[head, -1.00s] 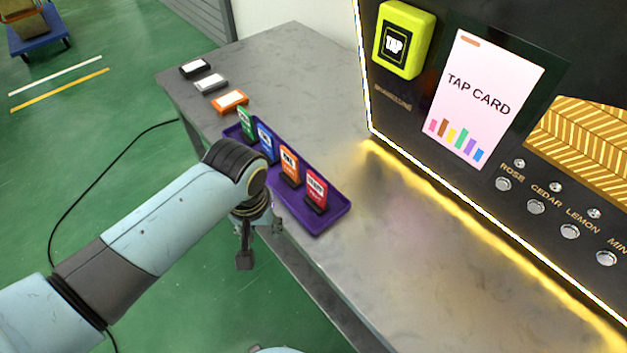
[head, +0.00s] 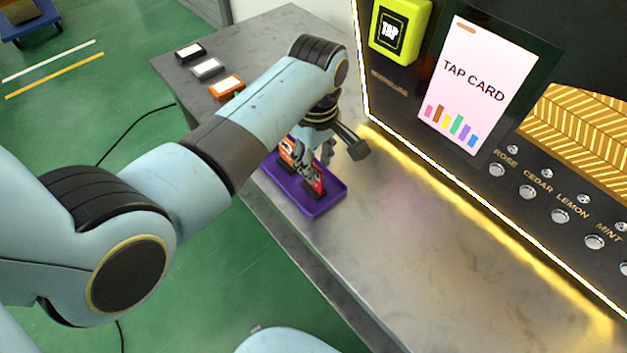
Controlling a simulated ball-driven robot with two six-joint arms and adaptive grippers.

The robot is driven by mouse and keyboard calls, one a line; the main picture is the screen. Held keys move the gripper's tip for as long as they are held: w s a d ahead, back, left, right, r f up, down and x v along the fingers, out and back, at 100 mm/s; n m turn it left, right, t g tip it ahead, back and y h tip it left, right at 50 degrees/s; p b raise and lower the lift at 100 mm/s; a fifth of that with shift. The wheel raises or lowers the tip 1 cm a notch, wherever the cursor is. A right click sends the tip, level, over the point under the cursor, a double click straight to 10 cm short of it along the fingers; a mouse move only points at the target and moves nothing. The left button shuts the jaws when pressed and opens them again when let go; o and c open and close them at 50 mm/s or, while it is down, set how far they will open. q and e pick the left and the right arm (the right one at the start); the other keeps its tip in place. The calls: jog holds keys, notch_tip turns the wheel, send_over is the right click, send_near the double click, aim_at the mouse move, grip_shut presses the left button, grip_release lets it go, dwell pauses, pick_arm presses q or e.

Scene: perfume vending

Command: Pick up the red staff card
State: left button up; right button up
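The red staff card (head: 314,185) stands upright in a dark holder at the near right end of the purple tray (head: 322,207). Its upper part is partly hidden by my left gripper (head: 318,166), which is right over it with the fingers pointing down. The two fingers look apart, and I see nothing lifted between them. I cannot tell if they touch the card. An orange card (head: 287,151) stands behind it in the tray, partly hidden. The green and blue cards seen earlier are hidden behind my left arm. My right gripper is not in view.
A black-framed block (head: 190,51), a grey one (head: 208,67) and an orange one (head: 227,87) lie at the table's far left. The vending machine with its yellow-green tap reader (head: 400,30) and screen (head: 473,85) stands behind. The grey table (head: 420,260) is clear on the right.

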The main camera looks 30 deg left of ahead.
aim_at(313, 186)
pick_arm(q)
jog(key=f, duration=0.2)
jog(key=f+b, duration=0.1)
jog(key=f, duration=0.2)
jog(key=shift+s+a+f, duration=0.1)
jog(key=shift+a+f, duration=0.1)
jog(key=shift+f, duration=0.15)
grip_shut()
